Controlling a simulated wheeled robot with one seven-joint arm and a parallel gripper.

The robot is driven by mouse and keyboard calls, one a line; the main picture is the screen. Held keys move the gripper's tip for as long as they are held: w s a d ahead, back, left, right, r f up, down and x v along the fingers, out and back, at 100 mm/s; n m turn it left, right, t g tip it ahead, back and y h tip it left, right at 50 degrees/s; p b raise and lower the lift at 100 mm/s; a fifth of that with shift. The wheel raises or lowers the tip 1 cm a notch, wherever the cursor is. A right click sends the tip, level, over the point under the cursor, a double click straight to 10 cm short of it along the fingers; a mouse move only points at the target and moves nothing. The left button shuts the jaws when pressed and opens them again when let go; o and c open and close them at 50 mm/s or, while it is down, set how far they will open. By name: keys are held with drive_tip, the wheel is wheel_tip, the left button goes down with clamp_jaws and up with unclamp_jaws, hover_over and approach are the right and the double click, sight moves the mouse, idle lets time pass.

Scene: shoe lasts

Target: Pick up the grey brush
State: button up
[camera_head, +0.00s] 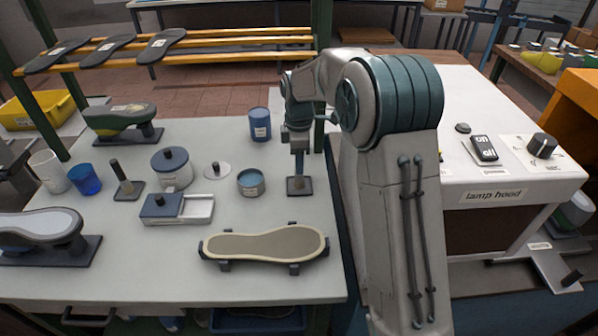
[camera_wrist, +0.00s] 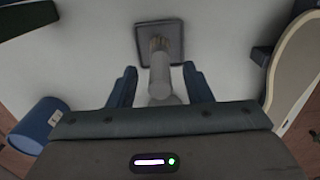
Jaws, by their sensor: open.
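The grey brush (camera_wrist: 159,72) stands upright on a dark square base (camera_wrist: 172,30) in the wrist view, with tan bristles at its lower end. My gripper (camera_wrist: 160,86) is open, with its blue fingers on either side of the brush's grey handle. I see a gap on each side of the handle. In the head view my gripper (camera_head: 298,150) is directly above the same dark square base (camera_head: 300,187), and the fingers and arm hide much of the brush.
A sole on a stand (camera_head: 264,245) lies in front of the brush. A tin (camera_head: 251,183), a blue cup (camera_head: 260,125) and another upright tool (camera_head: 122,177) stand to its left. The white lamp hood unit (camera_head: 492,197) is to the right.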

wheel_tip(320, 180, down, 2)
drive_tip(key=shift+f, duration=0.1)
drive_tip(key=c, duration=1)
